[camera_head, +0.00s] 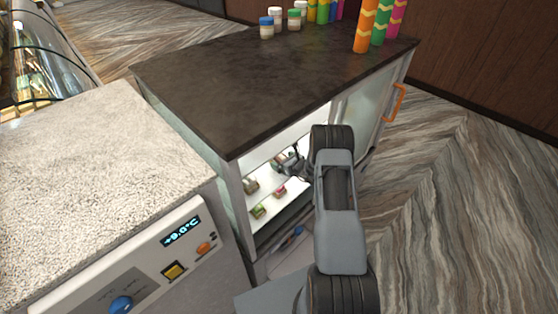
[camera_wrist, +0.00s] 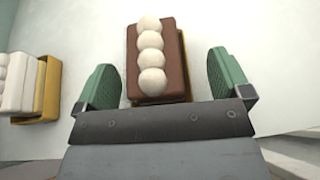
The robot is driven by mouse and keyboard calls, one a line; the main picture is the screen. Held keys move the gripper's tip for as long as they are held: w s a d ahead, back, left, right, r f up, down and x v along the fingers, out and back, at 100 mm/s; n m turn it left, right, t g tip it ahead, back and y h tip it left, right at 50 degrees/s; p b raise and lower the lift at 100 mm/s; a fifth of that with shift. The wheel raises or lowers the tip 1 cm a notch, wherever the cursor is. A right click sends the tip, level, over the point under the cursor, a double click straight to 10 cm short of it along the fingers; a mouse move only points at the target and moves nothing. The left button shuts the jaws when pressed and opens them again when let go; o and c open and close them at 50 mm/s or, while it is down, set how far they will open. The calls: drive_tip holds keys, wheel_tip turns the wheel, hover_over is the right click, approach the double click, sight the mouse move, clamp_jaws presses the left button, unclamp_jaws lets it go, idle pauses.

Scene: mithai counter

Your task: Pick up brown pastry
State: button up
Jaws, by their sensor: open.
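The brown pastry (camera_wrist: 173,78) is a brown block topped with a row of several white balls, seen in the wrist view at the upper middle. It sits in a tan holder (camera_wrist: 184,62) on a white shelf. My gripper (camera_wrist: 165,80) is open, with one green finger on each side of the pastry's near end and gaps visible on both sides. In the head view my gripper (camera_head: 290,160) reaches into the lit cabinet. I cannot pick out the brown pastry there; my arm hides part of the shelf.
A white pastry (camera_wrist: 20,82) in a yellow holder stands to the left in the wrist view. Small pastries (camera_head: 258,211) stand on the white shelf (camera_head: 290,207). The dark countertop (camera_head: 260,80) lies above the opening. A door with an orange handle (camera_head: 394,102) is at right.

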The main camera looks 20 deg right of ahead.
drive_tip(key=shift+s, duration=0.1)
drive_tip(key=shift+a, duration=0.2)
drive_tip(key=c, duration=1)
drive_tip(key=shift+d+r, duration=0.1)
